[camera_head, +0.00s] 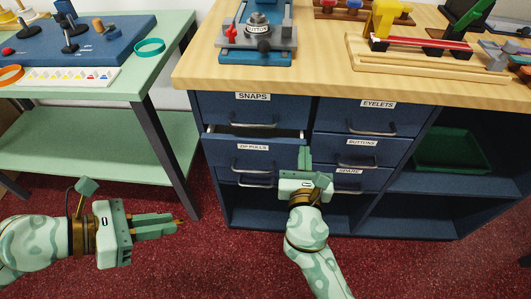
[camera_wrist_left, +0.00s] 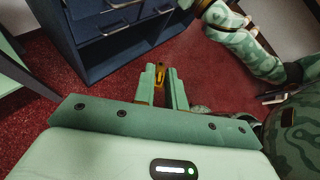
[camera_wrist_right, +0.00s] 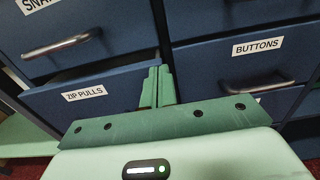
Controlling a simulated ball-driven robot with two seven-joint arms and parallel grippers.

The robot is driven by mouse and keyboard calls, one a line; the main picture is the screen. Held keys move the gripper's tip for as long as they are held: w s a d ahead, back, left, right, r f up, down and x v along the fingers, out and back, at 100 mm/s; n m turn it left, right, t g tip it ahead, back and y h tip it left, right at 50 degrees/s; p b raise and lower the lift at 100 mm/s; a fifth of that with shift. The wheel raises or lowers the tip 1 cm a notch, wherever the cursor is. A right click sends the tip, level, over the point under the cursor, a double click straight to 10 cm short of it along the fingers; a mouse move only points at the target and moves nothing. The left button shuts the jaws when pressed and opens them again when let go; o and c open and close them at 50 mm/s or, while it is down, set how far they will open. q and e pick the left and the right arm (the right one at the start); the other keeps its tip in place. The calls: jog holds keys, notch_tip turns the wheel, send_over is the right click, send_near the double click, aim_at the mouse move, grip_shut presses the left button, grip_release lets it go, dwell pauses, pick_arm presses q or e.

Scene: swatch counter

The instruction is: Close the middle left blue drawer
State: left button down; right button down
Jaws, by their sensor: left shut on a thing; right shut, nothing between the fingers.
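The middle left blue drawer (camera_head: 270,161), labelled ZIP PULLS, stands out a little from the cabinet, with a strip of its inside showing above its front. It also shows in the right wrist view (camera_wrist_right: 115,96). My right gripper (camera_head: 305,156) is shut and empty, its fingertips at the right edge of that drawer's front. Whether they touch it I cannot tell. In the right wrist view the fingers (camera_wrist_right: 158,76) point at the cabinet. My left gripper (camera_head: 178,227) is low over the floor, away from the drawer, shut on a small yellow-brown thing (camera_wrist_left: 160,70).
The SNAPS drawer (camera_head: 230,110) above and the BUTTONS drawer (camera_head: 335,150) to the right look shut. A green tray (camera_head: 450,150) sits on the open shelf at right. A green table (camera_head: 110,130) stands left of the cabinet. The red floor in front is clear.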

aim_at(305, 142)
jog(key=w, duration=0.4)
jog(key=shift+w, duration=0.1)
jog(key=shift+d+r, duration=0.15)
jog(key=shift+r, duration=0.1)
jog(key=shift+w+r, duration=0.1)
